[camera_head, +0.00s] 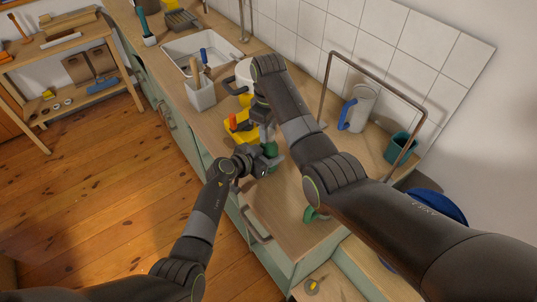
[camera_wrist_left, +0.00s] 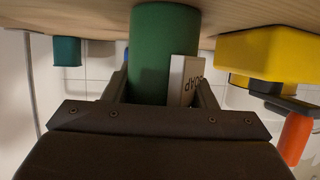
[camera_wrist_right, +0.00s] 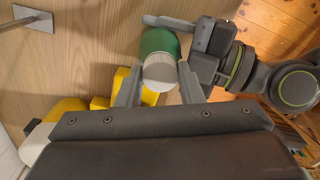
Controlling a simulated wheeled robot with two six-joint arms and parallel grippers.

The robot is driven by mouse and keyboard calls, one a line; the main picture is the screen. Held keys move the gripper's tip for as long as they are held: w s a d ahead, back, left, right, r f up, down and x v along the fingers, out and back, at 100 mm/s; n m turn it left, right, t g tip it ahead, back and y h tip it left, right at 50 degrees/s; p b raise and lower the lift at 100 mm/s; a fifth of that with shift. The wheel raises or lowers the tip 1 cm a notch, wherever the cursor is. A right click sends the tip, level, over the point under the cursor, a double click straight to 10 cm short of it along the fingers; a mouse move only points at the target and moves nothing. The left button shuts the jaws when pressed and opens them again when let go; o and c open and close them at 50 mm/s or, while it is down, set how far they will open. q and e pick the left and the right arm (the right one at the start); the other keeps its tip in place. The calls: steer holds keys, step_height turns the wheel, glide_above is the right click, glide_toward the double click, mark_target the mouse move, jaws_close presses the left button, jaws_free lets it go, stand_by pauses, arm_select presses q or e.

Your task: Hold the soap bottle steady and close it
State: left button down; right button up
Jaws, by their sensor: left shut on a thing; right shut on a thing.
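The green soap bottle (camera_head: 271,150) stands on the wooden counter, mostly hidden by my arms in the head view. In the left wrist view the bottle (camera_wrist_left: 163,50) shows with a white SOAP label between the fingers of my left gripper (camera_wrist_left: 163,88), which is shut on its body. In the right wrist view a white cap (camera_wrist_right: 160,74) is over the top of the green bottle (camera_wrist_right: 158,41). My right gripper (camera_wrist_right: 158,82) is shut on this cap from above. I cannot tell how far the cap is seated.
A yellow object (camera_head: 238,133) with an orange part is close beside the bottle. A white utensil pot (camera_head: 201,96) and sink (camera_head: 190,47) lie further back. A white jug (camera_head: 359,107) and teal cup (camera_head: 399,148) stand by the tiled wall. The front counter is mostly clear.

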steer(key=m, duration=0.4)
steer(key=shift+m, duration=0.4)
steer(key=m, duration=0.7)
steer(key=shift+m, duration=0.4)
steer(key=m, duration=0.3)
steer(key=o, duration=1.2)
steer(key=shift+c, duration=0.2)
step_height(320, 180, up, 7)
steer(key=shift+r, duration=0.2)
